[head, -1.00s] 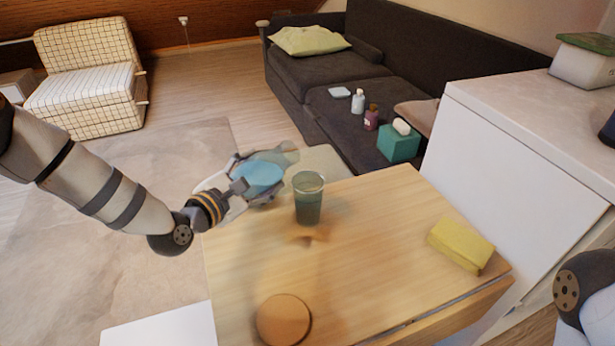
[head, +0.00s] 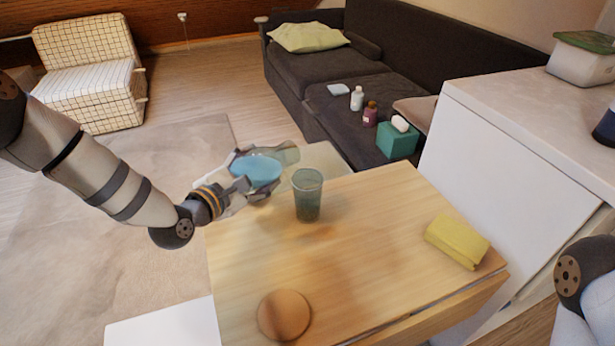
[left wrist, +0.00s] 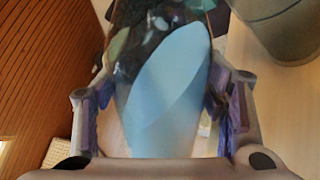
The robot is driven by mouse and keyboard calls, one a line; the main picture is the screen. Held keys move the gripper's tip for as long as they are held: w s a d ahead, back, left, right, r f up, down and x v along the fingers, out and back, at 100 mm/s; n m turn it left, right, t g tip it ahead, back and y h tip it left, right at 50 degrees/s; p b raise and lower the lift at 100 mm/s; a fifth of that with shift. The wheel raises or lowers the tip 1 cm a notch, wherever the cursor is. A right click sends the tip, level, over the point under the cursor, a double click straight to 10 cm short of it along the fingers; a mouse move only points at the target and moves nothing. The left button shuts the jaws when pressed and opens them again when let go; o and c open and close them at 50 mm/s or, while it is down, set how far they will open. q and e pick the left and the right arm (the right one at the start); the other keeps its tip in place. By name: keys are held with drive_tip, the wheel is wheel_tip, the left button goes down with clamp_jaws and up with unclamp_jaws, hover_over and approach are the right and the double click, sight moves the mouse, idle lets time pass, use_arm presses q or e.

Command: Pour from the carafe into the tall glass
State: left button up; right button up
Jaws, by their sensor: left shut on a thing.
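The carafe (head: 257,171) is see-through with blue liquid in it. My left gripper (head: 243,180) is shut on it at the left edge of the table. The carafe lies strongly tilted, with its clear end toward the right, close to the tall glass. It also fills the middle of the left wrist view (left wrist: 170,95), between the two fingers. The tall glass (head: 308,196) stands upright on the table, greenish and see-through; its contents are hard to tell. Part of it shows at the top right of the left wrist view (left wrist: 285,25). My right gripper is out of view.
A round wooden coaster (head: 284,315) lies at the table's front and a yellow sponge-like block (head: 457,242) at its right. The middle of the wooden table (head: 350,260) is clear. A white cabinet (head: 510,190) stands to the right, a dark sofa (head: 340,110) behind.

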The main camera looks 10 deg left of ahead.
sight(250, 157)
use_arm(q)
drive_tip(key=shift+a+r+m+y+p, duration=0.2)
drive_tip(key=shift+r+m+p, duration=0.15)
drive_tip(key=shift+r+m, duration=0.1)
drive_tip(key=shift+a+r+m+y+p, duration=0.15)
drive_tip(key=shift+r+m+y+p, duration=0.05)
drive_tip(key=shift+r+m+p, duration=0.2)
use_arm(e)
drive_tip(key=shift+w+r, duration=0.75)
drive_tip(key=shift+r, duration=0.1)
use_arm(q)
drive_tip(key=shift+a+m+y, duration=0.1)
drive_tip(key=shift+m+y, duration=0.2)
drive_tip(key=shift+m, duration=0.45)
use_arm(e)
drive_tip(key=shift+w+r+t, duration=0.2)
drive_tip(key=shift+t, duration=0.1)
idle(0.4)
use_arm(q)
drive_tip(key=shift+d+r+m+y+p, duration=0.2)
drive_tip(key=shift+r+m+p, duration=0.3)
drive_tip(key=shift+r+p, duration=0.05)
drive_tip(key=shift+d+r+m+y+p, duration=0.2)
drive_tip(key=shift+r+m+p, duration=0.3)
drive_tip(key=shift+r, duration=0.05)
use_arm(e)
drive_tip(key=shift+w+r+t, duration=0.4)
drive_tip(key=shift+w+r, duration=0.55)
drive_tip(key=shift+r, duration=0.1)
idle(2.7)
